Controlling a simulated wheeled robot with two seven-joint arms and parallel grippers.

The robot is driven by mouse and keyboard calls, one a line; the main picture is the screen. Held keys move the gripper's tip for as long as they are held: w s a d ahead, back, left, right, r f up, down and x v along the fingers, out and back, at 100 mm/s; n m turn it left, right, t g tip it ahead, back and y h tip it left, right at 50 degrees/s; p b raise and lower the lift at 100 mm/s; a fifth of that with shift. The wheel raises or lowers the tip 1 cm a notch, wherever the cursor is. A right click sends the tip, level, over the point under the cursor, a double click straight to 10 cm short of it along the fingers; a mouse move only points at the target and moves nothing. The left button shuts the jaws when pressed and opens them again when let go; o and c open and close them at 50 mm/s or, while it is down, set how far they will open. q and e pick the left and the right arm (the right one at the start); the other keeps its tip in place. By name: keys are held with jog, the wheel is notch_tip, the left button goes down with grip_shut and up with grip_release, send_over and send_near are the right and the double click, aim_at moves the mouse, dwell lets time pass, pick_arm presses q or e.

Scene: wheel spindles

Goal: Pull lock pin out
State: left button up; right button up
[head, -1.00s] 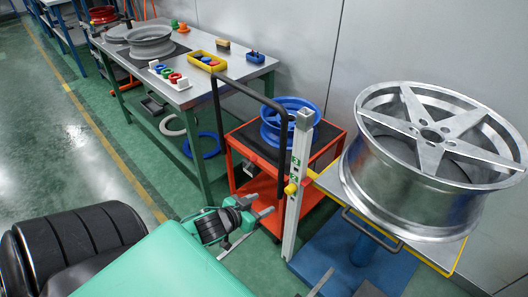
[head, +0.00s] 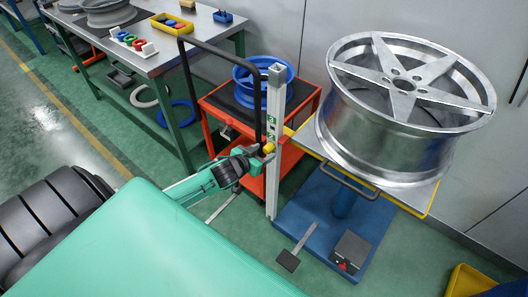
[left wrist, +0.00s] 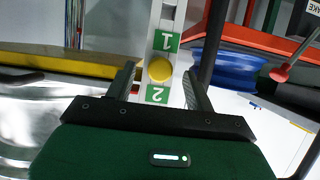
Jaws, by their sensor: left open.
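The lock pin shows as a round yellow knob (head: 268,148) on the side of an upright pale metal post (head: 273,190) beside the wheel stand. In the left wrist view the knob (left wrist: 160,70) sits between the green labels 1 and 2 on the post. My left gripper (head: 260,154) is open and close to the knob. In the left wrist view its fingers stand either side of the knob with gaps, not shut on it. My right gripper does not show.
A silver five-spoke wheel (head: 408,85) rests on the yellow-edged stand, with a blue base (head: 310,225) below. A red cart (head: 220,128) with a blue wheel (head: 262,82) stands behind the post. A workbench (head: 215,45) is at the back left.

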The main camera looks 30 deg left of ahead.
pick_arm(q)
jog(key=shift+w+f, duration=0.25)
jog(key=shift+w, duration=0.35)
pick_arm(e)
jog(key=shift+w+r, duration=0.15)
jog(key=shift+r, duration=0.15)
pick_arm(q)
jog(key=c, duration=1.1)
jog(key=shift+o, duration=0.2)
jog(key=shift+s+d, duration=0.1)
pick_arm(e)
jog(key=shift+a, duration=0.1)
